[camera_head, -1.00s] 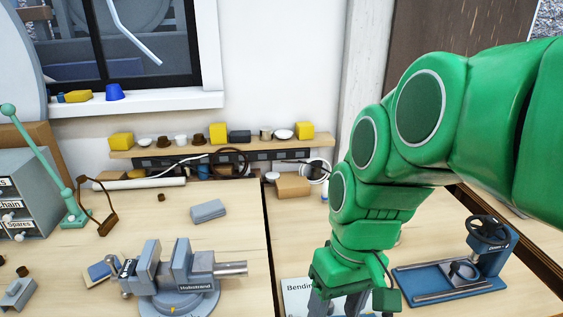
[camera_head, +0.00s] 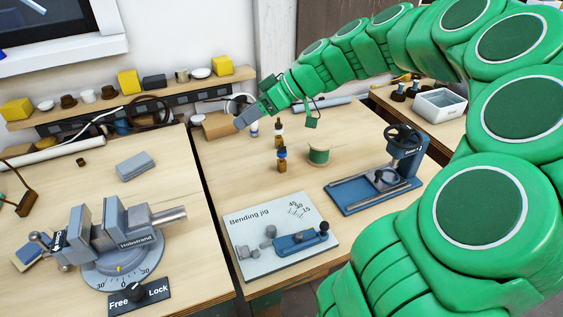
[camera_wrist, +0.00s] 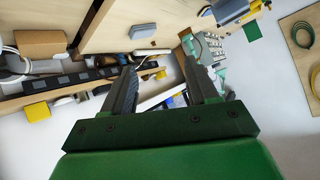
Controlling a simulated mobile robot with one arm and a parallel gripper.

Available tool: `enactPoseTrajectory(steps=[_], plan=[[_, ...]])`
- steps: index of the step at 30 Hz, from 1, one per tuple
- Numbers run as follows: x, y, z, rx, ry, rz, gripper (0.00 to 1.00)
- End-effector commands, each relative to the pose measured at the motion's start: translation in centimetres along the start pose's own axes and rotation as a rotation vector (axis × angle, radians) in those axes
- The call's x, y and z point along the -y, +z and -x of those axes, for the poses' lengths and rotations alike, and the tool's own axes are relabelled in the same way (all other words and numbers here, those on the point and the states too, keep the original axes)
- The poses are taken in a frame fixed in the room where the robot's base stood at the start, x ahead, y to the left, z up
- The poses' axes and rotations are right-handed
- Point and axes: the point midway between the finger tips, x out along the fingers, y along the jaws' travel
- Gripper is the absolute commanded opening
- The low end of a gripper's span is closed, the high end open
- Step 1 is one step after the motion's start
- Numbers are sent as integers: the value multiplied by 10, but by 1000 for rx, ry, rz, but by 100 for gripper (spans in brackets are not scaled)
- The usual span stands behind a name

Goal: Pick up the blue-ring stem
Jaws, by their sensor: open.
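I cannot make out a blue-ring stem in either view. A grey rod (camera_head: 336,101) lies at the back of the right bench in the head view, but no blue ring shows on it. My gripper (camera_head: 244,118) is at the back of the right bench, beside a cardboard-coloured box (camera_head: 219,125). In the wrist view the two fingers of my gripper (camera_wrist: 160,68) stand apart with nothing held between them. The same box (camera_wrist: 40,43) shows at the upper left there.
Small bottles (camera_head: 281,158), a green spool (camera_head: 318,154), a blue press (camera_head: 385,175) and a bending jig (camera_head: 282,238) stand on the right bench. A vise (camera_head: 125,235) is on the left bench. A shelf (camera_head: 110,107) with several small items runs along the wall.

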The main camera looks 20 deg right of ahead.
Motion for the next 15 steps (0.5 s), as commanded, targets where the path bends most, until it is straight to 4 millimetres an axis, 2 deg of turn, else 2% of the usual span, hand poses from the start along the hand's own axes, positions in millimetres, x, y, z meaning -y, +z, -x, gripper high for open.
enactPoseTrajectory(steps=[1, 3, 6, 15], plan=[[-21, 2, 7, -45, 22, 14, 58], [-44, 6, 14, -92, 50, 41, 58], [-69, 12, 24, -140, 87, 71, 58], [-121, 33, 47, -226, 178, 121, 58]])
